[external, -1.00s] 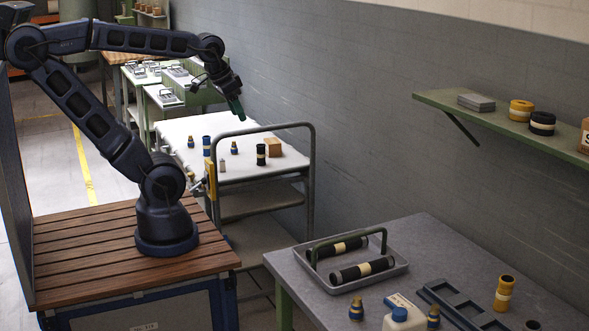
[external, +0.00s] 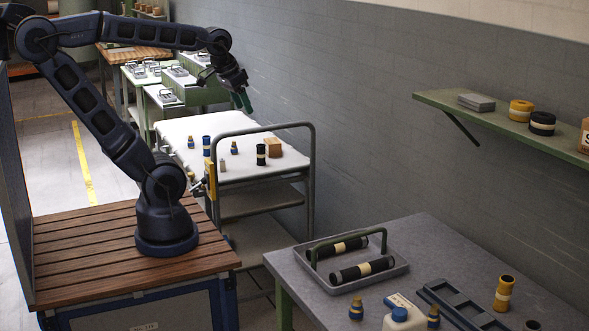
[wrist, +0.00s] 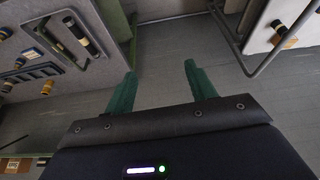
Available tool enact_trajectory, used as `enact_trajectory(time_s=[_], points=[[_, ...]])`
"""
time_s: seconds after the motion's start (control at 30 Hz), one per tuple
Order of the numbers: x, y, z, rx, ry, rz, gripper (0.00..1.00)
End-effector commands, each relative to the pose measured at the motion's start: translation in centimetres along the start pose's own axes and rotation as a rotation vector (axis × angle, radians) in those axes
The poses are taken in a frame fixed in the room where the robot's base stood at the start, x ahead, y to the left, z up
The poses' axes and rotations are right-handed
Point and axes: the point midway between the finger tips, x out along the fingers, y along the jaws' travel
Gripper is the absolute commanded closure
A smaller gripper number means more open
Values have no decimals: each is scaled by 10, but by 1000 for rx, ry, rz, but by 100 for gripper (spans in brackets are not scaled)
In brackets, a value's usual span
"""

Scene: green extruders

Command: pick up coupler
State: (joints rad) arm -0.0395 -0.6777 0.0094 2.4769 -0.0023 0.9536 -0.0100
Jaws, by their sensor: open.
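I cannot tell for sure which part is the coupler. Small blue-and-brass fittings stand on the white cart top, one at its middle (external: 234,147) and one at its left (external: 191,142). A taller blue cylinder (external: 206,146) and a black cylinder with a pale band (external: 261,155) stand there too. Similar small fittings stand on the grey table, one at the front (external: 356,309) and another by a white bottle (external: 433,316). My gripper (external: 242,101) is raised above the cart's far side. In the wrist view its green fingers (wrist: 160,85) are apart and empty, with bare floor between them.
The cart's tall handle (external: 312,165) rises at its near right side. A tan box (external: 273,147) stands on the cart. The grey table holds a handled tray (external: 393,269) with two black rollers. A wall shelf (external: 470,118) juts out at right.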

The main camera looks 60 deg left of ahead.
Motion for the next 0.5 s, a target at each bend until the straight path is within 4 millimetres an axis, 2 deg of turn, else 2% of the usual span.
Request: enact_trajectory(time_s=[0.1,0.27,0.5], points=[[1,-16,-36,-59,-15,-14,44],[7,-40,-81,-135,-31,-31,44],[23,-88,-144,-250,-52,-58,44]])
